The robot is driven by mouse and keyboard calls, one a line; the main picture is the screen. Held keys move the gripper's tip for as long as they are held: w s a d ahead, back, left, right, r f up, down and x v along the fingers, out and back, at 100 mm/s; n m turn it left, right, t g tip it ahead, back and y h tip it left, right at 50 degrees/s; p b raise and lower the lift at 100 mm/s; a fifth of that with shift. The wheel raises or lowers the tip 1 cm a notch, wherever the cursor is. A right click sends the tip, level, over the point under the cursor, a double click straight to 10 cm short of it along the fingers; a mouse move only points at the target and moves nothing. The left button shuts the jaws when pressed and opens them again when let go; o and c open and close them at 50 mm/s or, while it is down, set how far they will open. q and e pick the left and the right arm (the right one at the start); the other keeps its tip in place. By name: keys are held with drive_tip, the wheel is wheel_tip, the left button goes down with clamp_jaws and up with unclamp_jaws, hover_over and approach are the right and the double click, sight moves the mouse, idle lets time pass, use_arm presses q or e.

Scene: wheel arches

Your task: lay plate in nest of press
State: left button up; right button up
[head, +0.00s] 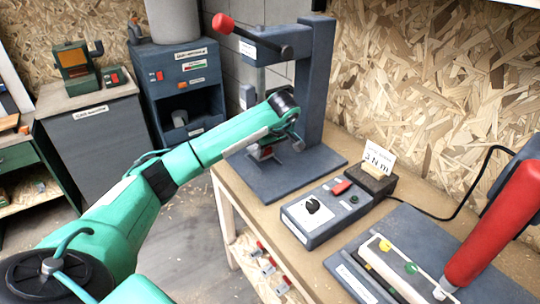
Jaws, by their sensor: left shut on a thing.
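The press (317,85) is a dark blue-grey frame with a flat base (290,178) and a lever ending in a red knob (222,23). It stands at the back left of the wooden bench. My green left arm reaches in from the left, and its wrist bends down in front of the press column. My left gripper (268,150) is low over the press base, shut on the plate. The plate is mostly hidden behind my arm and fingers. The nest is also hidden there, so I cannot tell whether the plate touches it. My right gripper is out of view.
On the bench (240,192), a control box (326,211) with a black knob and red button stands right of the press, beside a small sign (378,158). A fixture with a red handle (495,225) fills the front right. A grey cabinet (98,140) stands left, across open floor.

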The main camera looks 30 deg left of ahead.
use_arm(q)
drive_tip(key=shift+w+d+r, duration=0.1)
drive_tip(key=shift+w+d, duration=0.05)
drive_tip(key=shift+w, duration=0.15)
wheel_tip(320, 180, down, 3)
drive_tip(key=shift+f+p, duration=0.1)
drive_tip(key=shift+p, duration=0.55)
drive_tip(key=shift+f, duration=0.2)
drive_tip(key=o, duration=1.5)
drive_tip(key=shift+f, duration=0.1)
drive_tip(key=shift+o, duration=0.2)
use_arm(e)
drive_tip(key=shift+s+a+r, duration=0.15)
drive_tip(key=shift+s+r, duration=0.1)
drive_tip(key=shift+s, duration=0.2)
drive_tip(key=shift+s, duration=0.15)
